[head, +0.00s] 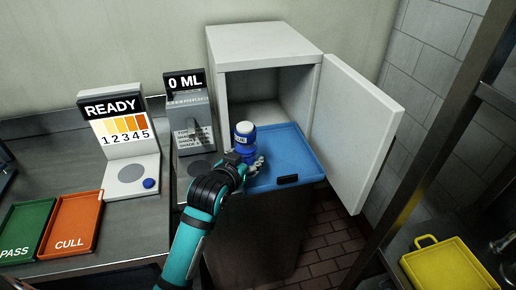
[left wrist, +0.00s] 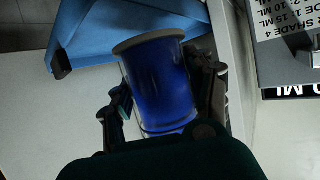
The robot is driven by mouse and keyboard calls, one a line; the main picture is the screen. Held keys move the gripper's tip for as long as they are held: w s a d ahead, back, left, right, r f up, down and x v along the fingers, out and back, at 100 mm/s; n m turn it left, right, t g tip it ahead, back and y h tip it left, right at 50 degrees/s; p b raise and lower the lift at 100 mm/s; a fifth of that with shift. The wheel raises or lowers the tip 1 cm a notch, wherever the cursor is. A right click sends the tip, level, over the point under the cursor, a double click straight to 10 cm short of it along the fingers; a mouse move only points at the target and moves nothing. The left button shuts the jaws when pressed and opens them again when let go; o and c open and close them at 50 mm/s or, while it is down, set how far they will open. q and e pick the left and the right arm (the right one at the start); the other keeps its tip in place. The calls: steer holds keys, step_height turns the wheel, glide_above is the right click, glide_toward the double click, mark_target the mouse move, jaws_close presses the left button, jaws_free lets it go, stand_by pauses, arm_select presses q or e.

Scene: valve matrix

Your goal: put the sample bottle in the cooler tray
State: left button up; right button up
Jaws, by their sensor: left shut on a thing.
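The sample bottle (head: 246,137) is blue with a white cap and stands roughly upright in my left gripper (head: 247,163). In the left wrist view the bottle (left wrist: 163,85) fills the space between the fingers of my left gripper (left wrist: 165,100), which is shut on it. The blue cooler tray (head: 291,150) extends out of the open white cooler (head: 265,45). The bottle is at the tray's left edge in the head view; I cannot tell whether it touches the tray. The tray (left wrist: 100,40) also shows behind the bottle in the left wrist view. My right gripper is not in view.
The cooler door (head: 350,130) stands open on the right. Left of the cooler are a 0 ML dispenser (head: 188,110), a READY shade reader (head: 128,145), and green PASS (head: 25,228) and orange CULL (head: 72,225) trays. A yellow tray (head: 448,265) is at lower right.

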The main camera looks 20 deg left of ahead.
arm_select(q)
steer(key=w, duration=0.3)
steer(key=w+p, duration=0.1)
steer(key=w, duration=0.2)
steer(key=w+a, duration=0.1)
steer(key=w, duration=0.2)
steer(key=shift+w+a+f, duration=0.1)
steer(key=shift+w+f, duration=0.05)
steer(key=shift+f, duration=0.25)
steer(key=shift+w+f, duration=0.1)
steer(key=shift+w, duration=0.05)
step_height(320, 180, down, 3)
steer(key=shift+p, duration=0.65)
steer(key=shift+f, duration=0.2)
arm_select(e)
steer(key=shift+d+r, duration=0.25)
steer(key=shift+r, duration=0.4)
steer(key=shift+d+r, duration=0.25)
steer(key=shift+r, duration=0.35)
arm_select(q)
steer(key=shift+f, duration=0.15)
steer(key=o, duration=1.4)
steer(key=shift+c, duration=0.2)
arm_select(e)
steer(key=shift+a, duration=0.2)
